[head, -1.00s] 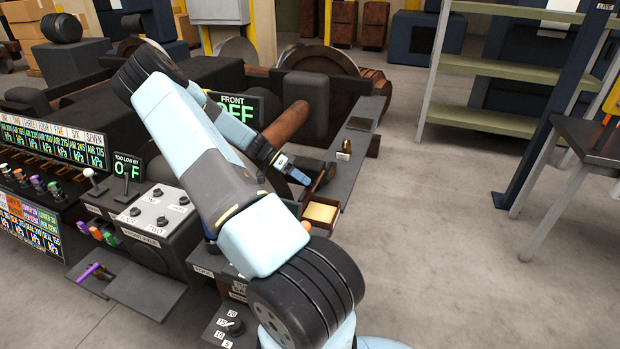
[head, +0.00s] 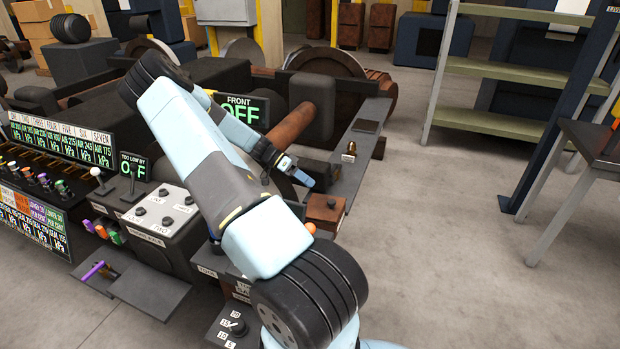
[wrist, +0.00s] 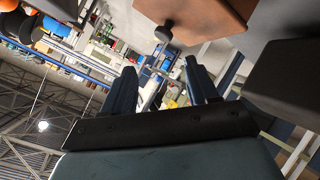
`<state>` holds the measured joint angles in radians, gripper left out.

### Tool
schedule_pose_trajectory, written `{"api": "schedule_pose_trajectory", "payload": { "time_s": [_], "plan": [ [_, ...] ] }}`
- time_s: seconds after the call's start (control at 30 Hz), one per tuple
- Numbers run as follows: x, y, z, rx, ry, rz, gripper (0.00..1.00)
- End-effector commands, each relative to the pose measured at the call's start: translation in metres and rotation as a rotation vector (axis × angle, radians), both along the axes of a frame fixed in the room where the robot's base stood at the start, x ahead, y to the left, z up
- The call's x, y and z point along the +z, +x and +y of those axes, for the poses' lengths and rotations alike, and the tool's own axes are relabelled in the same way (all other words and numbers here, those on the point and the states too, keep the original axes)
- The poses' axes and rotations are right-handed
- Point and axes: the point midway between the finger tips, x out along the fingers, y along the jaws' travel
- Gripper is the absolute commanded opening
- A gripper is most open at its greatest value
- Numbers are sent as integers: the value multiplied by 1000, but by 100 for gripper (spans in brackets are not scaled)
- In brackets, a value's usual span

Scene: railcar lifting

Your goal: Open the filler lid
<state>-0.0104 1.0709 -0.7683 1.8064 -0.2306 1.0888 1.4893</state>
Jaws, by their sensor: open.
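The filler lid (head: 326,207) is a brown lid with a dark knob on a small box at the right edge of the machine. It lies flat over the box, and the inside is hidden. The wrist view shows a brown surface with a dark knob at the top, which appears to be the same lid (wrist: 205,14). My gripper (head: 306,181) is just behind and left of the lid in the head view, apart from the knob. In the wrist view my gripper (wrist: 160,80) has its two dark fingers apart with nothing between them.
A small brass fitting (head: 349,152) and a dark plate (head: 366,126) sit on the ledge behind the box. A round orange knob (head: 310,228) is beside the box's front left. A control panel (head: 160,208) stands left.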

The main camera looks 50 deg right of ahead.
Motion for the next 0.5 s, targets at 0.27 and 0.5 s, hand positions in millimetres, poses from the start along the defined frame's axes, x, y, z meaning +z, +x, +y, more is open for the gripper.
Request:
{"api": "schedule_pose_trajectory", "payload": {
  "time_s": [0.27, 0.5],
  "plan": [
    [14, 2, 0, 0, -1, -1, 59],
    [52, -11, 12, 1, 1, -2, 59]
  ]
}}
